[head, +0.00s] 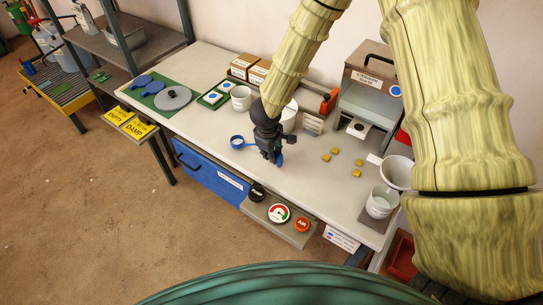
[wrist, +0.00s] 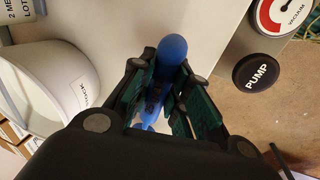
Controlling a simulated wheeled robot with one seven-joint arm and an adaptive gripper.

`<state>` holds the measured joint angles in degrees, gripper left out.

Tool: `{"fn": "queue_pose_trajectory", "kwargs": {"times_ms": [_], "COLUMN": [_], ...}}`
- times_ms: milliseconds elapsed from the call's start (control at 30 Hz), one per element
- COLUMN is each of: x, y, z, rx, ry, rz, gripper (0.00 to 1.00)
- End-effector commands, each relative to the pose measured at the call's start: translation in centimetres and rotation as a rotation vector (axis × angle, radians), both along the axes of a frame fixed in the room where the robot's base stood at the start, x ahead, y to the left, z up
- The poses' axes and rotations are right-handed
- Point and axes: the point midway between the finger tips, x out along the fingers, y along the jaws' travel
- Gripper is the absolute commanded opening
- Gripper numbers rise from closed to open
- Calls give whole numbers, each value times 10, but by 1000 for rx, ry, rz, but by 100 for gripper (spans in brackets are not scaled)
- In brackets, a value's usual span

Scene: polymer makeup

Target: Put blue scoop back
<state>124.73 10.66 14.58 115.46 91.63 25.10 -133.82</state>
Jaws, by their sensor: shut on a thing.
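The blue scoop's round, ring-like end (head: 237,141) shows left of my gripper (head: 272,156) over the white bench in the head view. A blue handle tip sticks out at the gripper's right side. In the wrist view my gripper (wrist: 158,95) is shut on the blue handle (wrist: 172,50), whose rounded end points up between the green finger pads. The fingers hide the middle of the handle.
A white tub (wrist: 35,85) stands close left of my gripper in the wrist view. A PUMP button (head: 257,193) and gauge (head: 279,213) sit at the front edge. The bench left of the scoop is clear.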

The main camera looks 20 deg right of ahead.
Motion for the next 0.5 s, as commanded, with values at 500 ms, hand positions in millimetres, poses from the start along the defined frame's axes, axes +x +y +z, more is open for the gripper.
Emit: {"fn": "queue_pose_trajectory", "kwargs": {"times_ms": [500], "x": [0], "y": [0], "z": [-24], "rx": [-1], "ry": [1], "rz": [1], "gripper": [0]}}
